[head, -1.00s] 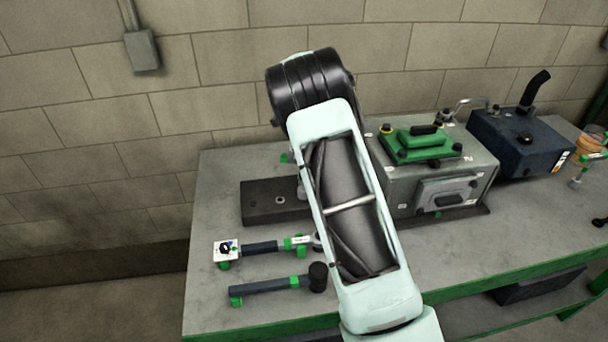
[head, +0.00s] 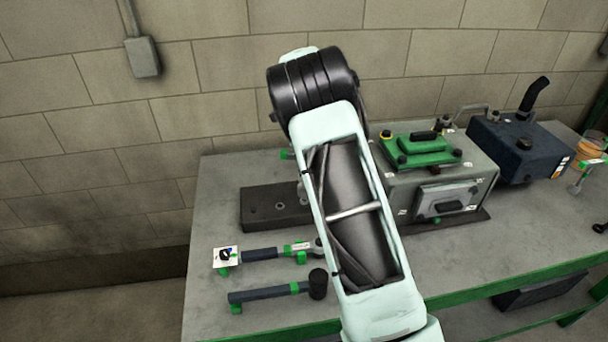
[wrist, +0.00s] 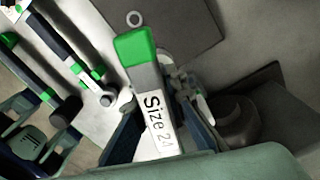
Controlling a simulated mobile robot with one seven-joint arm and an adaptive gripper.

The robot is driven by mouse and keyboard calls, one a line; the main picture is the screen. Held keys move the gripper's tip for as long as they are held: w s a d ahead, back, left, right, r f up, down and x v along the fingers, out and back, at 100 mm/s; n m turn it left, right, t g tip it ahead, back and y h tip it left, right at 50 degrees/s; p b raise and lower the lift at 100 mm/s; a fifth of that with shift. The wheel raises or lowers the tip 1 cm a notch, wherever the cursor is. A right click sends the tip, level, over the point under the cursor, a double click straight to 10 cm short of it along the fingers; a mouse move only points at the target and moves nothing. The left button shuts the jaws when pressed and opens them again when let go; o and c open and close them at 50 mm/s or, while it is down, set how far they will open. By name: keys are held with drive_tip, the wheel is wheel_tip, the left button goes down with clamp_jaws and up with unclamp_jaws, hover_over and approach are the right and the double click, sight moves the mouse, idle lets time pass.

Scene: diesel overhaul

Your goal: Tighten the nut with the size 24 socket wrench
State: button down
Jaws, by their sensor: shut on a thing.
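The size 24 socket wrench (wrist: 153,100) shows in the wrist view, with a green end and a white "Size 24" label. My gripper (wrist: 160,125) is shut on it, one dark finger on each side of its handle. The wrench's socket end is hidden. In the head view my arm hides the gripper and the wrench. I cannot make out the nut for certain. A small light ring shows on a dark plate (wrist: 185,22) in the wrist view; the plate (head: 258,210) lies left of my arm in the head view.
A wrench-like tool (head: 262,254) with a white tag and a hammer (head: 270,292) lie on the bench (head: 212,195) at front left. A grey engine block (head: 478,180) with a green cover stands just right of my arm. A dark blue box (head: 515,145) stands further right.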

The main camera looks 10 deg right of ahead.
wheel_tip(320, 180, up, 6)
drive_tip(key=shift+r, duration=0.1)
idle(0.4)
drive_tip(key=shift+s+f+b, duration=0.2)
drive_tip(key=shift+s+b, duration=0.1)
drive_tip(key=shift+b, duration=0.15)
drive_tip(key=s+b, duration=0.3)
drive_tip(key=s, duration=0.3)
drive_tip(key=shift+s+r, duration=0.15)
drive_tip(key=shift+s, duration=0.05)
